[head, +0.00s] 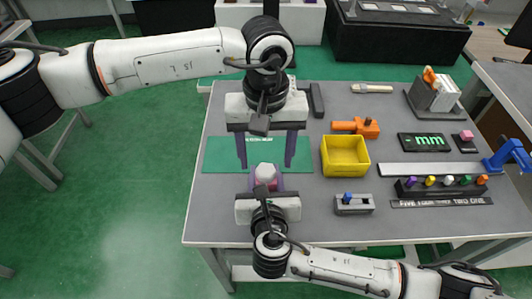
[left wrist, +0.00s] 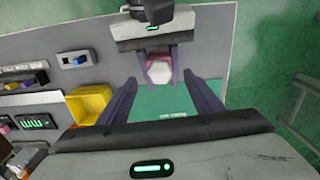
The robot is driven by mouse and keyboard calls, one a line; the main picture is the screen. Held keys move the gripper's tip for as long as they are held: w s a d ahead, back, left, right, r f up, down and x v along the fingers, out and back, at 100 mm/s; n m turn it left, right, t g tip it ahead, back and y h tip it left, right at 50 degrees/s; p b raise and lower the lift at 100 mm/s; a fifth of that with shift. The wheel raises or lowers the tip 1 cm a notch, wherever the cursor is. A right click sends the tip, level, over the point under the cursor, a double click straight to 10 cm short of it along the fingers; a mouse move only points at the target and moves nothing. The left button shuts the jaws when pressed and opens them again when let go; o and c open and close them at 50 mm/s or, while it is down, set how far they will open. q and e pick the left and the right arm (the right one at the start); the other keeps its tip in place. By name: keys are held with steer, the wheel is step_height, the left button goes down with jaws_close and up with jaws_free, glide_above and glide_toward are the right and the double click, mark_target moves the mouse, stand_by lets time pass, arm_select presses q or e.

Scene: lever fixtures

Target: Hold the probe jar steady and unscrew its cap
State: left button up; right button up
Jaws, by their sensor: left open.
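The probe jar, with a pale pink-and-white faceted top (head: 265,172), stands at the near left of the table, by the front edge of a green mat (head: 222,155). My right gripper (head: 266,180) comes from the near side, and its purple fingers lie against both sides of the jar. In the left wrist view the jar (left wrist: 159,72) shows between those fingers. The jar's lower part is hidden, and I cannot make out where the cap meets it. My left gripper (head: 266,160) is open and empty on the far side, fingers spread wide, pointing toward the jar without touching it.
A yellow bin (head: 345,156) stands right of the mat. A grey slider fixture (head: 354,204) is near it. An orange fixture (head: 357,128), a green display (head: 424,142) and a row of coloured knobs (head: 440,187) lie farther right. The table's left edge is close to the mat.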

mark_target(265, 169)
arm_select(q)
steer(key=shift+f, duration=0.15)
steer(key=shift+f, duration=1.4)
steer(key=shift+c, duration=0.3)
steer(key=c, duration=1.2)
steer(key=n, duration=0.4)
steer(key=shift+n, duration=0.3)
steer(key=shift+c, duration=0.2)
steer(key=n, duration=0.3)
steer(key=shift+r, duration=0.4)
steer(key=shift+c, duration=0.2)
